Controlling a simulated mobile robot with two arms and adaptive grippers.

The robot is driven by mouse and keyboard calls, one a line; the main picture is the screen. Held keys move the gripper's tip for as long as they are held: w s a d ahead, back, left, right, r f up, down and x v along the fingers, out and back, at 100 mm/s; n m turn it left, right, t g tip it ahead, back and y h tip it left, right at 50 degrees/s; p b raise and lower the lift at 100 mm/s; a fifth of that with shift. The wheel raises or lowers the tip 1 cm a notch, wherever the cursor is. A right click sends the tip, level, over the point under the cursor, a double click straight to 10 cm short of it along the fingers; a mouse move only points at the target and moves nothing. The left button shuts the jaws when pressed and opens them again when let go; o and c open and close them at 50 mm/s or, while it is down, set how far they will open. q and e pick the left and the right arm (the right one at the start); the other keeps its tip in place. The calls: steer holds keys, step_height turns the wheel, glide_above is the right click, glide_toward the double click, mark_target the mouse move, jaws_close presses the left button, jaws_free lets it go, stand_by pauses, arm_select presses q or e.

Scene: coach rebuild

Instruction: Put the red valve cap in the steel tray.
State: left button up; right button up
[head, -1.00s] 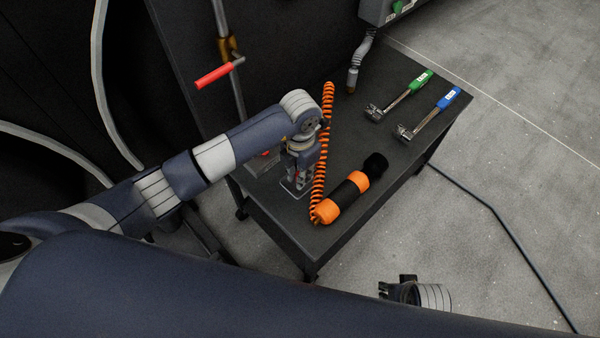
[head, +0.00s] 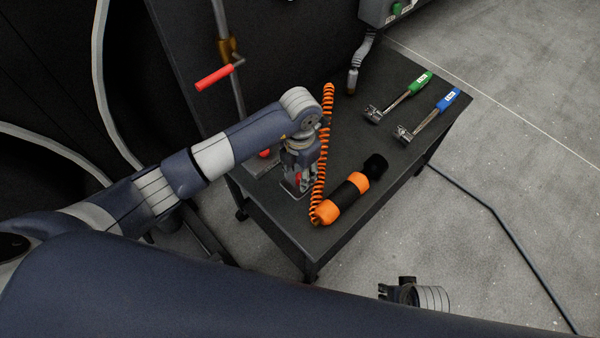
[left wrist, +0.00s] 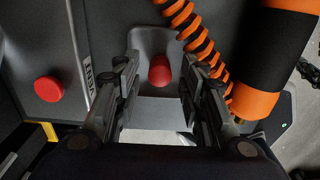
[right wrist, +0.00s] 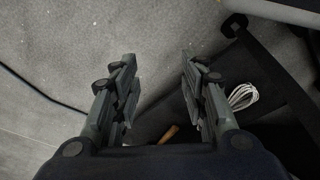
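A red cap (left wrist: 160,72) lies between the fingertips of my left gripper (left wrist: 158,66) in the left wrist view, with a gap on each side. It also shows as a small red patch in the head view (head: 299,175). The gripper (head: 298,184) is open and points down over the grey steel tray (left wrist: 148,42), at the table's near edge. The cap appears over the tray's floor; whether it touches it I cannot tell. My right gripper (right wrist: 157,75) is open and empty, away from the table over the floor.
A second red round piece (left wrist: 48,88) sits left of the tray. An orange coiled hose (head: 322,150) and an orange-black cylinder (head: 347,192) lie close on the tray's right. Green-handled (head: 420,80) and blue-handled (head: 447,99) tools lie farther back. The table's middle is clear.

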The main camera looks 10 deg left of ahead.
mark_target(300, 175)
arm_select(q)
step_height(300, 175, up, 11)
steer(key=p, duration=0.1)
arm_select(e)
steer(key=f, duration=0.1)
steer(key=s+f, duration=0.1)
steer(key=f, duration=0.1)
steer(key=s+f, duration=0.1)
steer(key=f, duration=0.1)
steer(key=shift+s+d+f, duration=0.1)
steer(key=shift+s+f, duration=0.05)
